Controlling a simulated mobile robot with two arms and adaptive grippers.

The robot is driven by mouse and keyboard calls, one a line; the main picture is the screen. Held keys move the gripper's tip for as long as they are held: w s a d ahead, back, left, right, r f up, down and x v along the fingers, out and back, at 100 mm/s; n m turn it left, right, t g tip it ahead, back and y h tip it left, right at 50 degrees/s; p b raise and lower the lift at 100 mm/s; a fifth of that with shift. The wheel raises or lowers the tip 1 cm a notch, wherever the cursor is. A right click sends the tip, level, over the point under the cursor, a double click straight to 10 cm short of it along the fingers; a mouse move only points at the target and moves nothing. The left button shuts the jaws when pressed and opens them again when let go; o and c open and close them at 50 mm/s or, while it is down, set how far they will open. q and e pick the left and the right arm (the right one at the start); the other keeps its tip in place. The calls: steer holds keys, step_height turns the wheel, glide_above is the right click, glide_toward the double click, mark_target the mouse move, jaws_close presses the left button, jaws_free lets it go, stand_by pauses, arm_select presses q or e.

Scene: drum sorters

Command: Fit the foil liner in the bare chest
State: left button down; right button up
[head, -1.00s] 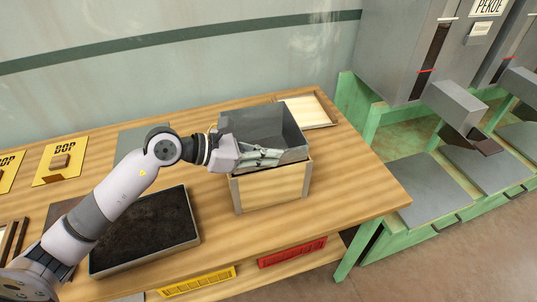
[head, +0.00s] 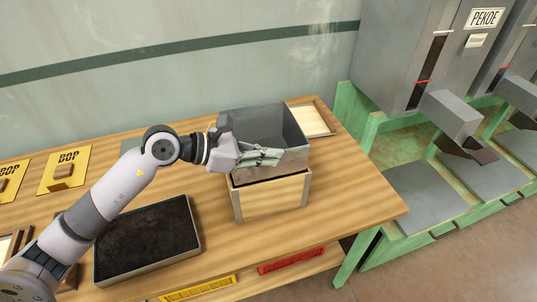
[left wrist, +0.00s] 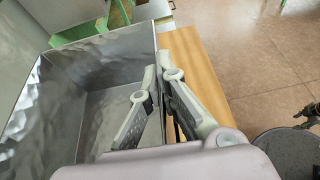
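The foil liner (head: 291,162) is a grey open metal box. It sits at the mouth of the wooden chest (head: 272,199), with most of its height above the chest's rim. A dark gap shows between the liner's lower front edge and the chest's front rim. My left gripper (head: 275,157) is shut on the liner's near wall. In the left wrist view, its fingers (left wrist: 157,72) straddle that wall, one inside and one outside the liner (left wrist: 98,62). How far the liner's bottom is inside the chest is hidden.
A shallow wooden lid or tray (head: 312,120) lies behind the chest on the right. A tray of dark tea (head: 147,240) lies on the left of the wooden table (head: 355,195). Yellow BOP plates (head: 63,170) lie farther left. A green-framed sorter (head: 425,200) stands at right.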

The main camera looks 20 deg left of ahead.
mark_target(268, 174)
arm_select(q)
steer(key=shift+r+p, duration=1.2)
steer(key=shift+r, duration=0.8)
steer(key=shift+b, duration=0.6)
stand_by(0.5)
steer(key=shift+f+b, duration=4.25)
steer(key=shift+f, duration=0.55)
steer(key=c, duration=2.3)
jaws_free()
steer(key=o, duration=0.6)
steer(key=shift+s+f, duration=0.1)
steer(key=shift+f, duration=0.05)
